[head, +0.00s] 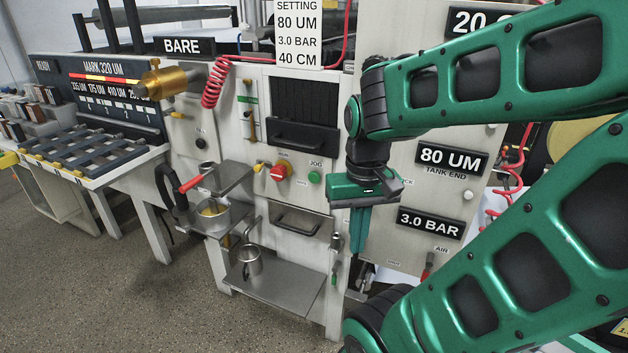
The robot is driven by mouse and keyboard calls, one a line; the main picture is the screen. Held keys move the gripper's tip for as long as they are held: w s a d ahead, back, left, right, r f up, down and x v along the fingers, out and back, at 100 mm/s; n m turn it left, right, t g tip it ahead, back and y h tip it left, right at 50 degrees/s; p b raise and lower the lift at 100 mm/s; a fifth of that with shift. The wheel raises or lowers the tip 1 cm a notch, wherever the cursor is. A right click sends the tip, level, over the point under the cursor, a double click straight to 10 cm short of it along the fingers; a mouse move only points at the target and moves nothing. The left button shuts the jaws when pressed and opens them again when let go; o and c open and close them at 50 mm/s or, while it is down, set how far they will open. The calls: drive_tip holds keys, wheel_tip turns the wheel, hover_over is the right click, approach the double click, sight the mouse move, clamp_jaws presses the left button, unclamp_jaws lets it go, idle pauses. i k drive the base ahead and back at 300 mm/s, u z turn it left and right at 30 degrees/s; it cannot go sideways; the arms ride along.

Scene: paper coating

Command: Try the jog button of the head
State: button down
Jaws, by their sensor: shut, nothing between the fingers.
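The green jog button (315,177) sits on the pale front panel of the machine, under a small label reading JOG. A red and yellow rotary switch (279,171) is just left of it. My gripper (357,250) points down, to the right of the button and lower than it. Its green fingers are together and hold nothing. The gripper appears apart from the button, and nothing covers the button in this view.
A metal cup (250,260) stands on a low shelf (290,285), and a pot (213,214) sits on a bracket above it. A red-handled lever (193,184) and a brass cylinder (160,83) are at left. Open floor (130,290) lies front left.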

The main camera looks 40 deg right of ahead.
sight(313, 177)
drive_tip(key=z, duration=1.65)
drive_tip(key=k, duration=1.85)
drive_tip(key=u, duration=0.4)
drive_tip(key=i, duration=1)
drive_tip(key=z, duration=0.1)
